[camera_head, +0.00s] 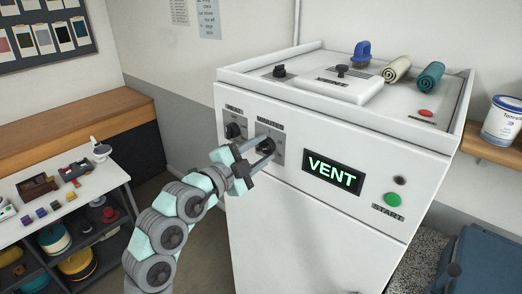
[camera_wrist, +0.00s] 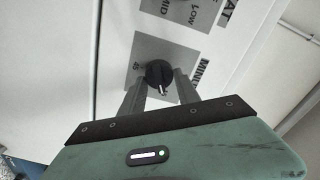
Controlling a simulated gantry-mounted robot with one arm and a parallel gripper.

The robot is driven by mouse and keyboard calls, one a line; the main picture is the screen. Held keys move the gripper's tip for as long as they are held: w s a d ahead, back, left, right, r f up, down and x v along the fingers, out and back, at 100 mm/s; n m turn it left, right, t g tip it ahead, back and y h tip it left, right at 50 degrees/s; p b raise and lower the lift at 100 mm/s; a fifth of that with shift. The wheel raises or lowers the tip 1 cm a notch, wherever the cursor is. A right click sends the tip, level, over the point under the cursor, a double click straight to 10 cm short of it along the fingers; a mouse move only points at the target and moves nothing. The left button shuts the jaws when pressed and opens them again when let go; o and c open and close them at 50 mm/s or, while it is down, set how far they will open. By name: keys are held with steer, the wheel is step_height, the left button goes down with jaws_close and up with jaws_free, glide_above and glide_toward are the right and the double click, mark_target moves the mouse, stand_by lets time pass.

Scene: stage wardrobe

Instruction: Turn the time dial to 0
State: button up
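The time dial is a round black knob (camera_wrist: 159,73) on a grey plate marked "MINU…" in the wrist view, with "45" readable beside it. Its pale pointer mark faces the bottom of that view. In the head view the dial (camera_head: 266,146) is on the white machine's front, partly hidden by my gripper (camera_head: 249,158). In the wrist view the two fingers of my gripper (camera_wrist: 160,82) stand apart on either side of the knob, with small gaps seeming to show. Contact is not clear. The 0 mark is not readable.
A second black knob (camera_head: 233,130) sits close left of the dial. A lit "VENT" display (camera_head: 333,172) and a green start button (camera_head: 392,200) are to the right. Rolled cloths (camera_head: 430,76) lie on the machine's top. A shelf unit (camera_head: 109,178) stands at left.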

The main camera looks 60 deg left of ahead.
jaws_close()
steer(key=shift+n+b, duration=0.35)
steer(key=shift+n, duration=0.05)
steer(key=shift+n+b, duration=0.65)
steer(key=shift+n, duration=0.25)
steer(key=n+b, duration=0.1)
steer(key=n, duration=0.1)
steer(key=shift+n, duration=0.4)
steer(key=n, duration=0.3)
steer(key=shift+s+a+r, duration=0.1)
steer(key=shift+r, duration=0.05)
steer(key=shift+n+p, duration=0.35)
steer(key=shift+n, duration=1.35)
steer(key=shift+a, duration=0.1)
